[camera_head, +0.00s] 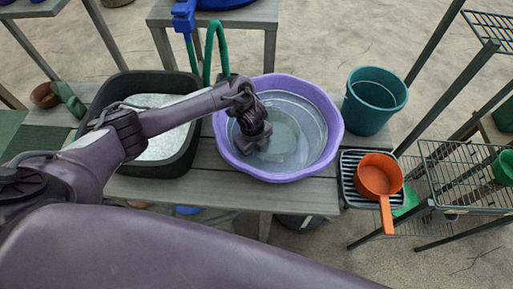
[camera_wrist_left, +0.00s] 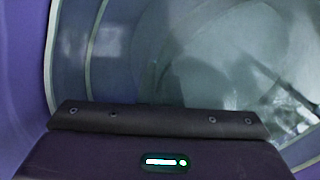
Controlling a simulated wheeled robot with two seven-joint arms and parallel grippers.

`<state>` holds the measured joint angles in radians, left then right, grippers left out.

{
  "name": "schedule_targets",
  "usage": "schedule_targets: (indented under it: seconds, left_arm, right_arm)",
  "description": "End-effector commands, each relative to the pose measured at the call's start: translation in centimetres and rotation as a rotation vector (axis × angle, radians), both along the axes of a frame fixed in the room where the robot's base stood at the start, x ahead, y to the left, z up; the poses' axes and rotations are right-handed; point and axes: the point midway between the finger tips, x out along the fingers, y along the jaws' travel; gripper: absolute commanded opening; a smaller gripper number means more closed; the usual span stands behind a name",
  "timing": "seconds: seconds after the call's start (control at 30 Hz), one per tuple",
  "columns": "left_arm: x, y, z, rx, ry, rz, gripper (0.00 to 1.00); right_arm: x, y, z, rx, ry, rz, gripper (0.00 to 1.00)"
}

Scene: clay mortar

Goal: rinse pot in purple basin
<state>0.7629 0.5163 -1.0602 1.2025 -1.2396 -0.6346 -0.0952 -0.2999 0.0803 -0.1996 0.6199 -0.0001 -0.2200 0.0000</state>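The purple basin (camera_head: 333,125) stands on the grey slatted table and holds clear water (camera_head: 290,140) with pale reflections. My left gripper (camera_head: 253,140) points down inside the basin, at its left side. In the left wrist view, the dark gripper body (camera_wrist_left: 160,122) is in front of the basin's inner wall (camera_wrist_left: 18,70) and the greyish water (camera_wrist_left: 200,60). Its fingertips are hidden, so I cannot tell whether it holds anything. An orange pot with a long handle (camera_head: 378,176) sits on a rack to the right of the basin. My right gripper is out of view.
A black tub (camera_head: 95,110) with pale contents stands left of the basin, under my left arm. A teal bucket (camera_head: 375,98) stands right of the basin. Dark metal shelving (camera_head: 470,165) is at the far right. A dark green hose (camera_head: 217,45) rises behind the table.

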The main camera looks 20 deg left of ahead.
Motion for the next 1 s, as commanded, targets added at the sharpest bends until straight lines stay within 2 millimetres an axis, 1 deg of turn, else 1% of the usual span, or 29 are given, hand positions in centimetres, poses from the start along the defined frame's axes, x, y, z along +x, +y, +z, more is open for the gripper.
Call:
schedule_targets:
  seconds: [0.2, 0.3, 0.47, 0.7, 0.77, 0.87, 1.0]
  left_arm:
    - [0.4, -1.8, 0.1, -0.003, -0.001, -0.001, 0.0]
    - [0.5, -2.2, 0.1, -0.002, -0.001, -0.001, 0.0]
    - [0.5, -1.8, 0.1, 0.0, -0.001, 0.001, 0.0]
    - [0.1, 0.0, 0.2, 0.0, -0.001, 0.001, 0.0]
    - [0.0, 0.3, 0.1, 0.0, -0.001, 0.0, 0.0]
    - [0.0, 0.2, 0.1, -0.001, -0.002, -0.001, 0.0]
    - [0.2, -0.6, 0.1, -0.002, -0.002, -0.001, 0.0]
  right_arm:
    - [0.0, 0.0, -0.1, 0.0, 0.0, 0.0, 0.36]
    - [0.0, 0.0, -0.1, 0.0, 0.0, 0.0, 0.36]
    - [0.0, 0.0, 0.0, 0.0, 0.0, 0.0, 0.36]
    - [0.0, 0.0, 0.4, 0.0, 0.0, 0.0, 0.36]
    - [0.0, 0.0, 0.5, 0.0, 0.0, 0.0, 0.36]
    - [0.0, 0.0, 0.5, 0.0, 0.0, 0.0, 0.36]
    - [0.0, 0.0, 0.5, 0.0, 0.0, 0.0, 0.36]
